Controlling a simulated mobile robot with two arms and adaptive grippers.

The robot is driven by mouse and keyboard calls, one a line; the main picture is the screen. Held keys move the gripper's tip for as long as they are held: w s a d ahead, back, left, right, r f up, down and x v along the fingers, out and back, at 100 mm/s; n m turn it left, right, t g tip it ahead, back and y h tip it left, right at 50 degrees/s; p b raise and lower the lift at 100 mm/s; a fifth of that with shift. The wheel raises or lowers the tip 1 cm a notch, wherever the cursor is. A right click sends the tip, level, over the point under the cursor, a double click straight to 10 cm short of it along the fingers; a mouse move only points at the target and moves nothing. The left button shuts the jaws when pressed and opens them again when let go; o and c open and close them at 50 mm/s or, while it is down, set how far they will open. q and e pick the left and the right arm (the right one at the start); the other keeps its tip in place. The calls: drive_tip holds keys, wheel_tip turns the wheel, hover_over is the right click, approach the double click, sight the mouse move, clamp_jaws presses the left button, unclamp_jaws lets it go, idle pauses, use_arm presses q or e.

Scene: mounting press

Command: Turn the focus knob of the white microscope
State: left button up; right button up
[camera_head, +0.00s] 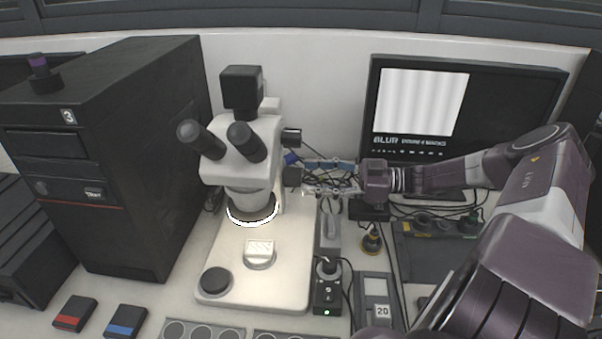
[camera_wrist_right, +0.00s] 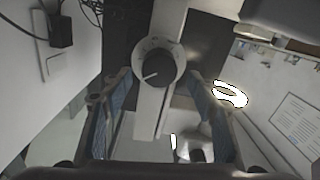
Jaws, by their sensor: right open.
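The white microscope (camera_head: 236,170) stands upright on its pale base left of the monitor. Its dark focus knob (camera_head: 293,176) sticks out from the right side of the column. In the right wrist view the round dark knob (camera_wrist_right: 155,70) faces me, with a pale pointer line slanting to the lower left. My right gripper (camera_head: 309,176) comes in from the right at knob height. Its blue-padded fingers are spread, one to each side of the knob in the wrist view; no contact can be made out. My left gripper is out of view.
A monitor (camera_head: 462,110) behind shows blurred stripes and the word BLUR. A black tower (camera_head: 110,150) stands close on the left. A small black box (camera_head: 327,292) with a knob and cables lies right of the microscope base. Another dark knob (camera_head: 291,136) sits higher on the microscope.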

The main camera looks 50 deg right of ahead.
sight(293, 177)
drive_tip(key=x, duration=0.3)
drive_tip(key=shift+w, duration=0.2)
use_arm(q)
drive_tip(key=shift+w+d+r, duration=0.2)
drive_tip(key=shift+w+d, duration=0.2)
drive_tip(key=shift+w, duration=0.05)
use_arm(e)
drive_tip(key=shift+c, duration=0.3)
drive_tip(key=c, duration=1.1)
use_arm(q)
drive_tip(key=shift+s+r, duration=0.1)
